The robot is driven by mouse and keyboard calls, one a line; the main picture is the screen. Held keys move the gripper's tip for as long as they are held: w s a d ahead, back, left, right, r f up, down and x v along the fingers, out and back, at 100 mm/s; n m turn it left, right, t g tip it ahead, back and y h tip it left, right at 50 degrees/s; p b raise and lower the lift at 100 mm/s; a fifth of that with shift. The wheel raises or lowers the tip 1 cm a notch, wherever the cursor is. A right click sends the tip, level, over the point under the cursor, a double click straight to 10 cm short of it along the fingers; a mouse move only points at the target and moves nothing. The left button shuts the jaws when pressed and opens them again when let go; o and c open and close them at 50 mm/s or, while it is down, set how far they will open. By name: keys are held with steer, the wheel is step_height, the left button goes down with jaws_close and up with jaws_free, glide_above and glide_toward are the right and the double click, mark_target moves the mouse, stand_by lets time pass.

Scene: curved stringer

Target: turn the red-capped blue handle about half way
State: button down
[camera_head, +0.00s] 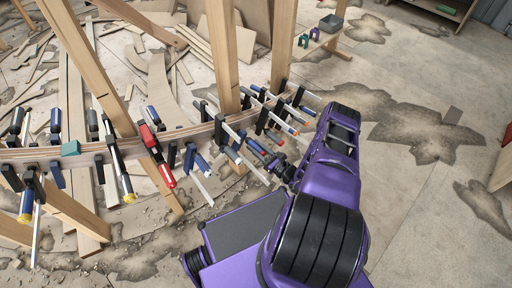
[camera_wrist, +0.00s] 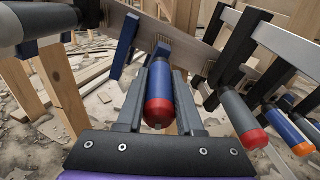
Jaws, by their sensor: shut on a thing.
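The red-capped blue handle (camera_wrist: 159,92) is in the middle of the wrist view, its red end towards the camera. The two grey fingers of my gripper (camera_wrist: 160,78) lie along its left and right sides and are closed on it. Beyond it is the curved wooden stringer (camera_wrist: 205,60) to which the clamps are fixed. In the head view my gripper (camera_head: 282,168) is at the right part of the clamp row, below the stringer (camera_head: 190,132). There the held handle is hard to tell from its neighbours, and my purple arm covers part of the area.
Another red-ended grey handle (camera_wrist: 243,118) and a blue handle with a red-orange end (camera_wrist: 290,130) are close on the right. A large blurred handle (camera_wrist: 35,22) is at upper left. Wooden posts (camera_head: 222,50) rise behind the clamps. The floor at right is mostly clear.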

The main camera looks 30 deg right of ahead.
steer(key=m+y, duration=0.1)
steer(key=m, duration=0.3)
steer(key=shift+w+d, duration=0.1)
steer(key=shift+d, duration=0.05)
steer(key=m+y, duration=0.1)
steer(key=m, duration=0.2)
steer(key=shift+f+m, duration=0.1)
steer(key=shift+m, duration=0.3)
steer(key=m, duration=0.4)
steer(key=shift+y, duration=0.3)
steer(key=shift+m+t+y, duration=0.3)
steer(key=shift+m, duration=1.4)
steer(key=c, duration=0.5)
jaws_free()
steer(key=shift+c, duration=0.2)
steer(key=shift+f, duration=0.1)
